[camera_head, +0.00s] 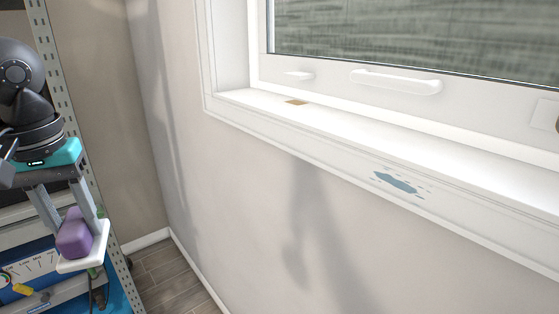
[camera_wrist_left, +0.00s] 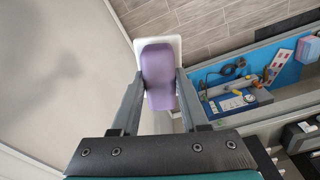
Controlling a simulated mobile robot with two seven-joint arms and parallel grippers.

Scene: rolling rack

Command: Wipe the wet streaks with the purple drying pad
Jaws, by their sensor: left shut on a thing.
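The purple drying pad (camera_head: 75,234) is a rounded purple block with a white plate on its underside. My left gripper (camera_head: 77,222) is shut on it, at the left of the head view, well away from the window. In the left wrist view the pad (camera_wrist_left: 158,75) sits between the two grey fingers of my left gripper (camera_wrist_left: 160,98), with the white plate showing beyond it. The wet streaks (camera_head: 397,182) are a blue-grey patch with small drops on the white window sill's front face, right of centre. My right gripper is not in view.
A metal rack (camera_head: 62,80) stands at the left, close to my left arm, with tools and a blue surface on its shelves. A small brown piece (camera_head: 296,101) lies on the sill (camera_head: 340,122). The window handle (camera_head: 396,82) juts out above. Space before the wall is clear.

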